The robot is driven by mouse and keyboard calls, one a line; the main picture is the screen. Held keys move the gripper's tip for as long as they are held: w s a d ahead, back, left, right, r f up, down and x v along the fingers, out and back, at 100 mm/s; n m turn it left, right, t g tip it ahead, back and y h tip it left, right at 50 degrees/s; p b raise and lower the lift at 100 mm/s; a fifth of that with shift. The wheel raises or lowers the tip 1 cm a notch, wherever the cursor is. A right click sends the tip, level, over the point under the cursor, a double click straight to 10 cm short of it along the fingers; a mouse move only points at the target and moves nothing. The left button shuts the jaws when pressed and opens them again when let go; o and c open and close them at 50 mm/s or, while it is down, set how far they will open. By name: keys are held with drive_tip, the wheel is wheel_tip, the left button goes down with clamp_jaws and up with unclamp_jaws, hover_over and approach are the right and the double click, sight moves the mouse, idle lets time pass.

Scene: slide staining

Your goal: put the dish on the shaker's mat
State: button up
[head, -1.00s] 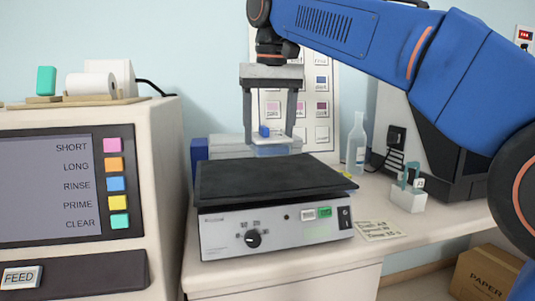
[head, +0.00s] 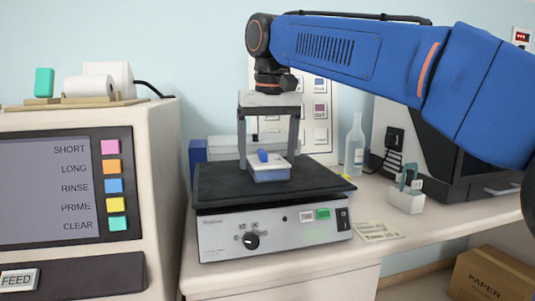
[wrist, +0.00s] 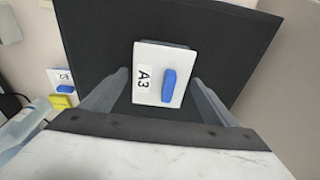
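The dish (head: 270,174) has a pale blue body and a white top with a blue grip. It sits on the black mat of the shaker (head: 215,186), toward the back middle. In the wrist view, the dish top (wrist: 147,95) shows the label A3, with the mat (wrist: 90,30) around it. My gripper (head: 269,162) points down over the dish, one finger on each side. In the wrist view, my gripper's fingers (wrist: 160,76) stand apart with narrow gaps beside the dish, so it is open.
A control unit (head: 150,190) stands close on the left. A clear bottle (head: 355,150) and a small white holder (head: 407,200) are right of the shaker. A card (head: 378,232) lies on the bench. The mat is otherwise bare.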

sight(270, 162)
idle(0.3)
wheel_tip(270, 162, up, 12)
drive_tip(key=s, duration=0.1)
drive_tip(key=shift+s+d, duration=0.3)
drive_tip(key=shift+s, duration=0.05)
idle(0.4)
